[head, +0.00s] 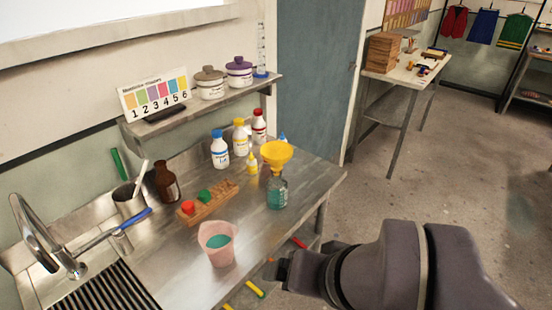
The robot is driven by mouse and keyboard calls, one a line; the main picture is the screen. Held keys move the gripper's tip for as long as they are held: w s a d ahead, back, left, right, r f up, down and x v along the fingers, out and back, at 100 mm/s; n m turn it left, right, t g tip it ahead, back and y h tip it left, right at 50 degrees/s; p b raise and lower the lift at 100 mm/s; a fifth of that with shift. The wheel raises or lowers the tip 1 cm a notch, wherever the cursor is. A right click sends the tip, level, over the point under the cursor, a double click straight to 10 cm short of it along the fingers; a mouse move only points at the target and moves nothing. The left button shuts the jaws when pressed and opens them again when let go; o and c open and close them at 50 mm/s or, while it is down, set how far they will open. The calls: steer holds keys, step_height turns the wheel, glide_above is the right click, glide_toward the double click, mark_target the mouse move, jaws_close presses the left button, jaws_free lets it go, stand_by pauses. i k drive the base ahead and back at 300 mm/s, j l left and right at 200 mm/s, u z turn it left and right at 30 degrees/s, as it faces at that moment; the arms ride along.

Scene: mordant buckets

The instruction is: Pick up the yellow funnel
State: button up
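The yellow funnel (276,153) sits upright, wide end up, on top of a clear bottle (277,193) holding teal liquid. The bottle stands near the right front edge of the metal counter (322,178). The funnel's spout is hidden in or behind the bottle's neck. My gripper (281,270) is dark and lies in front of the counter edge, below the bottle in the picture and apart from the funnel. Its fingers are small and dark, and I cannot tell whether they are open or shut.
A small yellow bottle (253,163) is close left of the funnel. A blue-capped bottle (220,150) and others stand behind. Open floor lies right.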

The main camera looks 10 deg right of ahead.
mark_target(277, 154)
steer(key=i+l+u, duration=0.2)
steer(key=l+u, duration=0.2)
steer(key=i+l+u, duration=0.15)
steer(key=l+u, duration=0.25)
steer(key=i+l+u, duration=0.1)
steer(key=l+u, duration=0.2)
steer(key=u, duration=0.15)
